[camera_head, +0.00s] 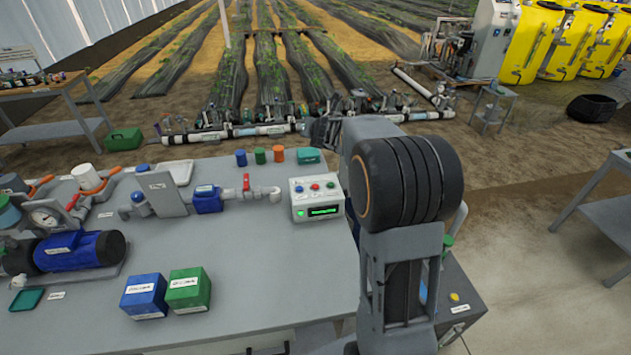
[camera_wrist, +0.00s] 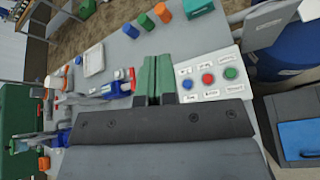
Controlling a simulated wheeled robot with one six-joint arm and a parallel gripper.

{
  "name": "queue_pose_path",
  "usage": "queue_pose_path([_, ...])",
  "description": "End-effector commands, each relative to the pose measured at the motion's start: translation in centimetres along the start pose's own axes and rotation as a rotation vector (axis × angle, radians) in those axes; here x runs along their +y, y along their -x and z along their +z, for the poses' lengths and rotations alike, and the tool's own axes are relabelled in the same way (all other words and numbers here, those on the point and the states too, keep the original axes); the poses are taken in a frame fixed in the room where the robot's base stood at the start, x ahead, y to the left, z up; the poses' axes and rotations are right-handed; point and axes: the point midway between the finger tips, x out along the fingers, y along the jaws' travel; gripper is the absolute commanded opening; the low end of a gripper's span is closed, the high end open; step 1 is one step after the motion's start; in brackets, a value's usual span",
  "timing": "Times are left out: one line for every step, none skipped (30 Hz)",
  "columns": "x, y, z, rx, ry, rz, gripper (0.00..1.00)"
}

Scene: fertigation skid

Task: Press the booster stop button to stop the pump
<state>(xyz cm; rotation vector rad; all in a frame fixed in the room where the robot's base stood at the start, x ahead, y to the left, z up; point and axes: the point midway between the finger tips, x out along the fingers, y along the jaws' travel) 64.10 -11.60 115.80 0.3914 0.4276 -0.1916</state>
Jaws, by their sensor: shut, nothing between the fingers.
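The control box (camera_head: 318,200) is pale and stands at the right end of the grey bench. Its top carries a blue button (camera_wrist: 187,84), a red button (camera_wrist: 207,79) and a green button (camera_wrist: 230,73) in a row. Small labels lie by them, too blurred to read for sure, so I cannot confirm which is the booster stop. A green-lit display (camera_head: 323,211) shows on its front. My gripper (camera_wrist: 156,62) has its green fingers shut and empty. In the wrist view they lie left of the buttons, apart from them. In the head view my arm largely hides the gripper.
Blue, green and orange cups (camera_head: 260,156) and a teal box (camera_head: 308,156) stand behind the control box. A blue valve with a red handle (camera_head: 246,183) and piping lie left of it. Blue (camera_head: 144,296) and green boxes (camera_head: 188,290) sit in front. The bench's middle is clear.

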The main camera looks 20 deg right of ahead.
Motion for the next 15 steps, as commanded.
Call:
queue_pose_path([-0.3,-2.3,-0.1,0.035,0.232,0.064,0.0])
queue_pose_path([-0.4,-3.5,-0.4,0.052,0.372,0.108,0.0])
queue_pose_path([-0.6,-4.8,-1.1,0.075,0.546,0.167,0.0])
queue_pose_path([-0.9,-5.7,-1.8,0.092,0.665,0.211,0.0])
queue_pose_path([-1.2,-6.5,-2.5,0.108,0.775,0.255,0.0])
queue_pose_path([-1.6,-7.3,-3.4,0.127,0.909,0.312,0.0])
queue_pose_path([-2.0,-7.8,-4.2,0.141,0.998,0.352,0.0])
queue_pose_path([-2.4,-8.3,-4.9,0.154,1.078,0.391,0.0])
queue_pose_path([-2.9,-8.8,-5.9,0.168,1.172,0.44,0.0])
queue_pose_path([-3.3,-9.0,-6.4,0.177,1.234,0.473,0.0])
queue_pose_path([-3.7,-9.2,-7.0,0.185,1.286,0.503,0.0])
queue_pose_path([-4.1,-9.5,-7.7,0.194,1.344,0.538,0.0])
queue_pose_path([-4.3,-9.6,-8.1,0.198,1.38,0.56,0.0])
queue_pose_path([-4.6,-9.7,-8.4,0.202,1.408,0.579,0.0])
queue_pose_path([-4.8,-9.8,-8.8,0.207,1.438,0.598,0.0])
